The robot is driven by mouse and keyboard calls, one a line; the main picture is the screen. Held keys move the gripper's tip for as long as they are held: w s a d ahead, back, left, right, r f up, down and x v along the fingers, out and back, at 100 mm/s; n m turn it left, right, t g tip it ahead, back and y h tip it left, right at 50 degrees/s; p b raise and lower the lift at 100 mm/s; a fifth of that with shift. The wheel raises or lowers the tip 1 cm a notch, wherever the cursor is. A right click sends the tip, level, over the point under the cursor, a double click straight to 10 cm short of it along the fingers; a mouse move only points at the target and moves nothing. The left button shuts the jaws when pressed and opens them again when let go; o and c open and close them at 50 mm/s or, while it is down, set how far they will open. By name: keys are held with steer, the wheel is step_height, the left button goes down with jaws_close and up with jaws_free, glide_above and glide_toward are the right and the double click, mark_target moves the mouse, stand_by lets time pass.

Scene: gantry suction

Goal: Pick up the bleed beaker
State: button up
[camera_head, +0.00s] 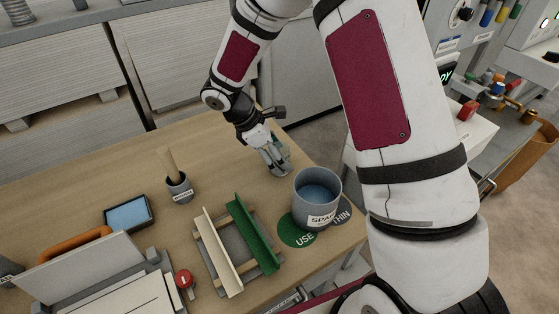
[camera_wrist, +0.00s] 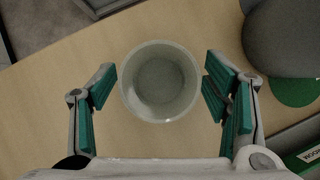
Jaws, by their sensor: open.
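The bleed beaker (camera_wrist: 160,112), a clear round cup seen from above, stands on the wooden table in the wrist view. It looks empty. My gripper (camera_wrist: 162,88) is open, with one green-padded finger on the left of the beaker and one on the right. The right finger is close to its rim; I cannot tell whether it touches.
A grey pot (camera_head: 305,203) with blue contents stands near the green "USE" disc (camera_head: 294,238), close to my gripper. A rack with a green rail (camera_head: 252,235), a small cup with a wooden handle (camera_head: 179,190) and a blue-topped tray (camera_head: 128,213) are further left.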

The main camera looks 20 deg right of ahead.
steer(key=shift+f, duration=0.1)
steer(key=shift+c, duration=0.4)
steer(key=c, duration=1.2)
steer(key=shift+c, duration=0.2)
